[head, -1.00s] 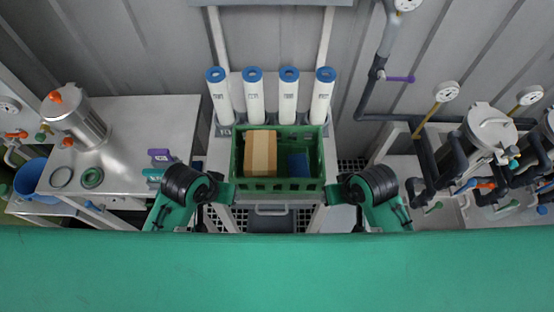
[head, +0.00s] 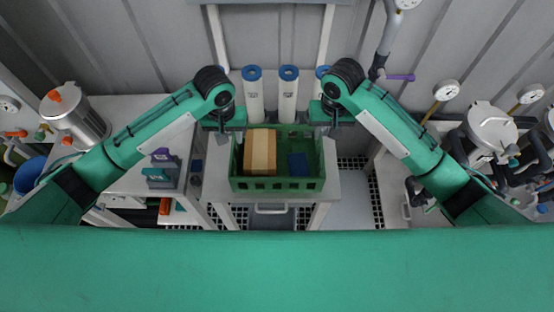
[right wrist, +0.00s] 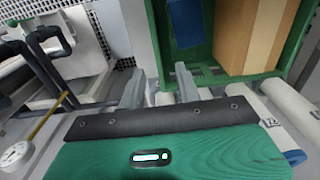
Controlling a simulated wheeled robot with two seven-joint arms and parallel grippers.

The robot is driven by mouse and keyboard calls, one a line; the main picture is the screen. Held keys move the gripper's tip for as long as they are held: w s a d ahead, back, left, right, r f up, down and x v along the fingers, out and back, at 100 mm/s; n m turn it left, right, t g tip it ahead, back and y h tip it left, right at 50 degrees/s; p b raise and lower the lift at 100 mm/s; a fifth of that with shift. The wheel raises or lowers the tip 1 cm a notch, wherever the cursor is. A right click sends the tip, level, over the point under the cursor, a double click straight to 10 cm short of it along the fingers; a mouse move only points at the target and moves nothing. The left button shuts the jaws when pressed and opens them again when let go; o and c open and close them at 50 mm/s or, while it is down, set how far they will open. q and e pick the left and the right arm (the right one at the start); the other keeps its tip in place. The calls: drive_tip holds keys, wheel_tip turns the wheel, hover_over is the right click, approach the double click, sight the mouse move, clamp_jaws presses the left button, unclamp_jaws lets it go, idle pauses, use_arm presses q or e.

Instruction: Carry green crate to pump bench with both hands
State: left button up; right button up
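The green crate (head: 277,184) sits on a small pale stand (head: 330,190) in the middle of the head view. It holds a tan box (head: 260,150) and a blue item (head: 299,163). My left gripper (head: 224,138) is at the crate's back left corner; its fingers are too small to read. My right gripper (head: 332,132) is at the back right corner. In the right wrist view its two fingers (right wrist: 161,88) are apart, with the crate's wall (right wrist: 160,40) ahead of and near them. I cannot tell which bench is the pump bench.
White filter tubes with blue caps (head: 288,95) stand behind the crate. A bench with a steel vessel (head: 78,122) is at the left. Another steel vessel (head: 490,128), pipes and gauges are at the right. A grated floor (head: 355,180) shows beside the stand.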

sight(234, 157)
use_arm(q)
drive_tip(key=shift+w+a+r, duration=0.2)
drive_tip(key=shift+w+a, duration=0.2)
use_arm(e)
drive_tip(key=shift+w+d+r, duration=0.25)
drive_tip(key=shift+w+d, duration=0.05)
drive_tip(key=shift+w, duration=0.05)
